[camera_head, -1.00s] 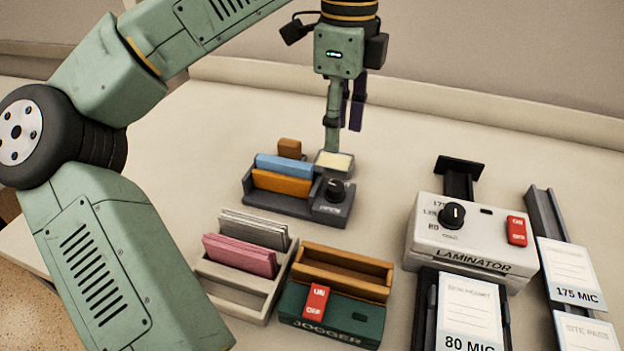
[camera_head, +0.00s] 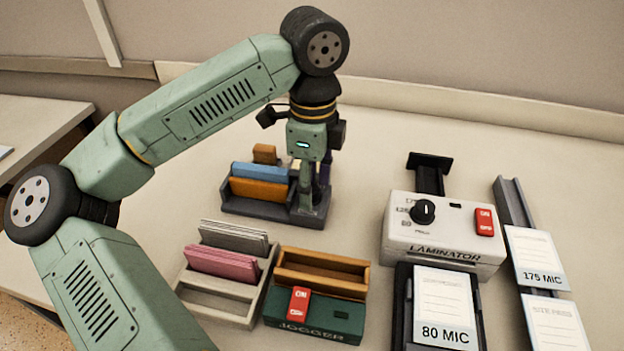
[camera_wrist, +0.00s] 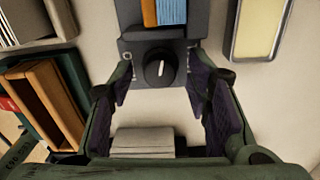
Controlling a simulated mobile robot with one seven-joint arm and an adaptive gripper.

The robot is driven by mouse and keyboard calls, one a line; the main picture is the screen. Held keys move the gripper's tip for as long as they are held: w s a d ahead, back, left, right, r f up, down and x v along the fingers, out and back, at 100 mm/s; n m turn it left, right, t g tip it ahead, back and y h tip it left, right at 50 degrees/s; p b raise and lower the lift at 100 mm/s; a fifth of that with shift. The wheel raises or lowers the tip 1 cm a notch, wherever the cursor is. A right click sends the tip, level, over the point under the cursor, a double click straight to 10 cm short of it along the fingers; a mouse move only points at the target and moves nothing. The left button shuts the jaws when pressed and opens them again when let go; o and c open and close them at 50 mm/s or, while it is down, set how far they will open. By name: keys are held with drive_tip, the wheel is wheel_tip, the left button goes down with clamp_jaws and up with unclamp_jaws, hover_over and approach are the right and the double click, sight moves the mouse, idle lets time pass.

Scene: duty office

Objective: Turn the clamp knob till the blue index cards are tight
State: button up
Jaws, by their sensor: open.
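The clamp knob (camera_wrist: 160,68) is black with a white pointer line. It sits on the end of the dark grey clamp holder (camera_head: 260,208). The blue index cards (camera_head: 262,170) stand in that holder beside orange cards (camera_head: 259,188); the blue ones also show at the top of the wrist view (camera_wrist: 172,12). My gripper (camera_wrist: 164,88) is open, with one finger on each side of the knob and a visible gap to each. In the head view my gripper (camera_head: 314,192) is over the holder's right end and hides the knob.
In front stand a tray with grey and pink cards (camera_head: 222,262) and a green jogger (camera_head: 315,320). The white laminator (camera_head: 445,235) is to the right, with label strips beyond it. A pale yellow pad (camera_wrist: 258,28) lies close to the holder in the wrist view.

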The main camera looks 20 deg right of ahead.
drive_tip(key=shift+c, duration=0.4)
clamp_jaws()
drive_tip(key=shift+f+m+b, duration=0.1)
drive_tip(key=shift+m+b, duration=0.2)
drive_tip(key=shift+b, duration=0.05)
drive_tip(key=shift+m+b, duration=0.5)
drive_tip(key=shift+b, duration=0.1)
drive_tip(key=shift+f+m+b, duration=0.1)
drive_tip(key=shift+m+b, duration=0.85)
drive_tip(key=shift+m, duration=0.25)
drive_tip(key=m+b, duration=0.2)
drive_tip(key=m, duration=0.3)
drive_tip(key=shift+r, duration=0.2)
drive_tip(key=shift+m, duration=0.3)
